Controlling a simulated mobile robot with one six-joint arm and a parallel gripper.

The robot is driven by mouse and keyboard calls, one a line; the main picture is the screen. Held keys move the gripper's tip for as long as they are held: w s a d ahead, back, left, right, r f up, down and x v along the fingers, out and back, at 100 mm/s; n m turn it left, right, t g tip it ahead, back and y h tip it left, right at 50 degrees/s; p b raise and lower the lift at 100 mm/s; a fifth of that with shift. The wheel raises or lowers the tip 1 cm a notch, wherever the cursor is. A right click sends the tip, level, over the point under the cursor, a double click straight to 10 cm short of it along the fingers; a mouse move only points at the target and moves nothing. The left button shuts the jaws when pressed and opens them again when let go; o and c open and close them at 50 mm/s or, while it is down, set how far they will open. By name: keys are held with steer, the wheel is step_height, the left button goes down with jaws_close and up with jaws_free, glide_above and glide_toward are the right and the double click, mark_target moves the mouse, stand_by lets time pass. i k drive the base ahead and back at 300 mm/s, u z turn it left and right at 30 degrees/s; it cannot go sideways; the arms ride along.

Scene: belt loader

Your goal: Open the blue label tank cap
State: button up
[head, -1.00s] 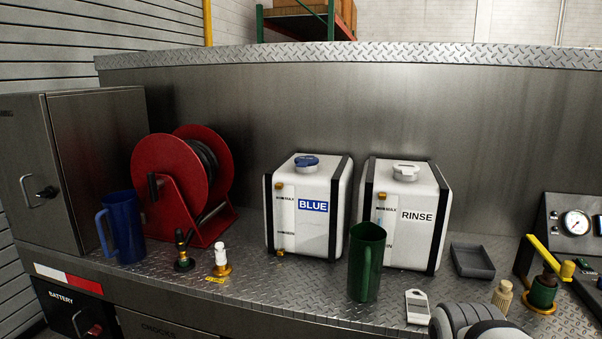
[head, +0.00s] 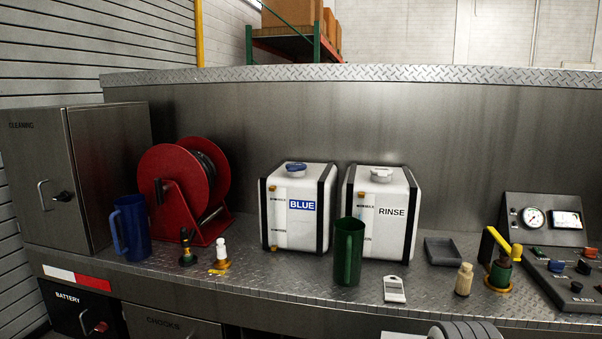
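The white tank with the BLUE label (head: 281,224) stands upright on the metal deck, strapped with dark bands. Its blue cap (head: 296,168) sits on top of the tank and appears seated. The white tank marked RINSE (head: 399,235) stands just to its right with a white cap (head: 381,175). A grey ribbed part of my arm shows at the bottom edge, right of centre. My gripper's fingers are not visible in the head view.
A green jug (head: 348,255) stands in front of the gap between the tanks. A red hose reel (head: 172,180), a blue jug (head: 133,230) and fittings stand left. A grey tray (head: 444,253), a scraper-like tool (head: 394,290), a yellow-handled valve (head: 500,272) and a gauge panel (head: 547,215) lie right.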

mark_target(292, 167)
steer(key=z, duration=0.1)
steer(key=i, duration=0.9)
steer(key=u, duration=0.1)
